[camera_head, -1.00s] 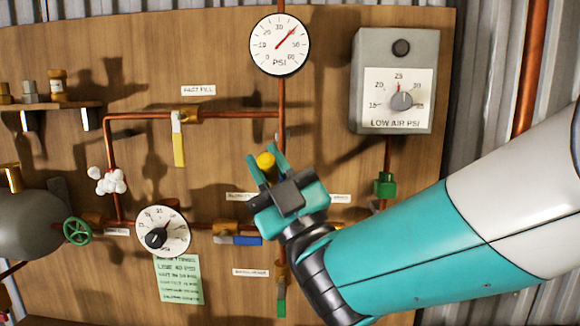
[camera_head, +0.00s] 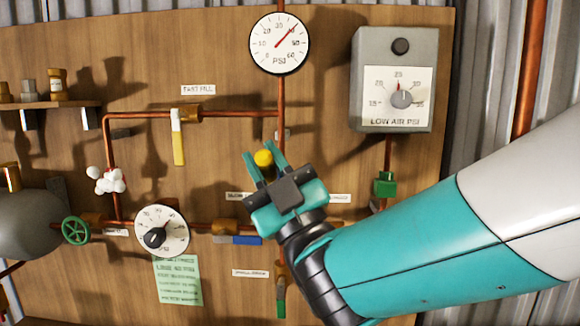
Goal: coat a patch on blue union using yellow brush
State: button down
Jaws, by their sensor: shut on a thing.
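My gripper (camera_head: 264,164) is raised in front of the wooden panel, with its teal fingers pointing up. It is shut on a yellow round-ended piece (camera_head: 263,158), which looks like part of the yellow brush; no bristles can be made out. No blue union can be clearly picked out. A blue bar (camera_head: 247,240), which looks like a valve lever, lies below and left of the gripper under the lower copper pipe. My gripper and wrist hide part of the pipework behind them.
A gauge (camera_head: 279,43) and a grey LOW AIR PSI box (camera_head: 395,80) are above. A green fitting (camera_head: 384,185) sits right of the gripper. A yellow lever (camera_head: 178,148), a dial (camera_head: 161,231) and a green handwheel (camera_head: 75,230) are to the left.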

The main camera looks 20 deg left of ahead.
jog(key=s+b, duration=0.2)
jog(key=s+d+b, duration=0.1)
jog(key=s+b, duration=0.2)
jog(key=shift+s+d+b, duration=0.1)
jog(key=shift+d+b, duration=0.05)
jog(key=shift+b, duration=0.15)
jog(key=shift+s+f, duration=0.1)
jog(key=shift+s+d+b, duration=0.15)
jog(key=shift+s+b, duration=0.55)
jog(key=shift+b, duration=0.15)
jog(key=shift+s+d+b, duration=0.15)
jog(key=shift+s+b, duration=0.5)
jog(key=shift+b, duration=0.2)
